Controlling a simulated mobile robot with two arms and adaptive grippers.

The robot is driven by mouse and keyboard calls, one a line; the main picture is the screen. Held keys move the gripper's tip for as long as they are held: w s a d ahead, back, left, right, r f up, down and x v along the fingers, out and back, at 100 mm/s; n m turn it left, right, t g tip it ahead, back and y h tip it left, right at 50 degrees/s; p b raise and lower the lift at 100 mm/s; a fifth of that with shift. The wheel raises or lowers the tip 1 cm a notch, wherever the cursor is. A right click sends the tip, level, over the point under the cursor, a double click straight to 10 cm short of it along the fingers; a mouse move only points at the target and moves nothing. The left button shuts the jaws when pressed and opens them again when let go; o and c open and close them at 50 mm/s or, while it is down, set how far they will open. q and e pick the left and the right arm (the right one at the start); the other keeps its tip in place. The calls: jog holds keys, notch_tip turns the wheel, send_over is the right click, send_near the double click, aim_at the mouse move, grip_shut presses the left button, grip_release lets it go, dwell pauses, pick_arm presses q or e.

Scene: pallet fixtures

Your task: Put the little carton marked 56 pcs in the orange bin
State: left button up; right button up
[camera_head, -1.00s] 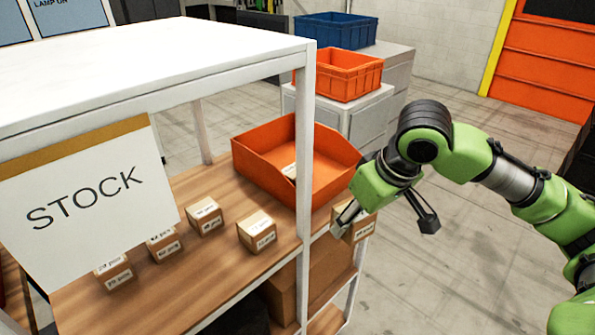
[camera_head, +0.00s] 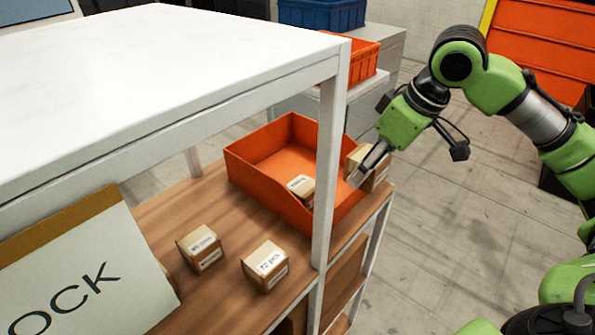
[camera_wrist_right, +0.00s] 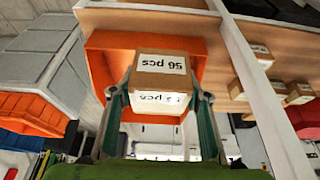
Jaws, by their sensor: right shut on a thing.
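My right gripper (camera_head: 368,165) is shut on a small brown carton (camera_head: 377,176) at the right side of the shelf. The right wrist view shows this carton (camera_wrist_right: 160,70) between the two fingers, its white label reading "56 pcs" upside down. The orange bin (camera_head: 258,186) stands on the wooden shelf, just left of the held carton in the head view. In the right wrist view the bin (camera_wrist_right: 100,62) shows behind the carton. Another small carton (camera_head: 301,190) lies inside the bin near its low front. My left gripper is not in view.
A white shelf post (camera_head: 329,160) stands in front of the bin, left of my gripper. Two cartons stand on the shelf: one marked 72 pcs (camera_head: 265,266) and another (camera_head: 200,248). A STOCK sign (camera_head: 90,270) hangs at left. Open floor (camera_head: 450,220) lies to the right.

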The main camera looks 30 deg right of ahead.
jog(key=w+d+f+p, duration=0.2)
jog(key=w+f+p, duration=0.1)
jog(key=w, duration=0.5)
jog(key=p, duration=0.1)
send_over(341, 184)
jog(key=f, duration=0.5)
jog(key=shift+s+a+f, duration=0.15)
jog(key=shift+s+f, duration=0.15)
jog(key=shift+w+f+p, duration=0.3)
jog(key=shift+f+p, duration=0.05)
jog(key=shift+f, duration=0.15)
jog(key=f, duration=0.3)
jog(key=shift+w+d+f, duration=0.1)
jog(key=shift+d+f, duration=0.05)
jog(key=shift+d, duration=0.05)
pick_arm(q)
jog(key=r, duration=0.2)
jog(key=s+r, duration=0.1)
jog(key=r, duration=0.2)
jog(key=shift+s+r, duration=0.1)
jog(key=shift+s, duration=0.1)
pick_arm(e)
jog(key=o, duration=0.9)
jog(key=shift+f, duration=0.1)
pick_arm(q)
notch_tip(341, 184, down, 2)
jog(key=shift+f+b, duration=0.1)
jog(key=shift+b, duration=0.75)
pick_arm(e)
jog(key=v, duration=1.2)
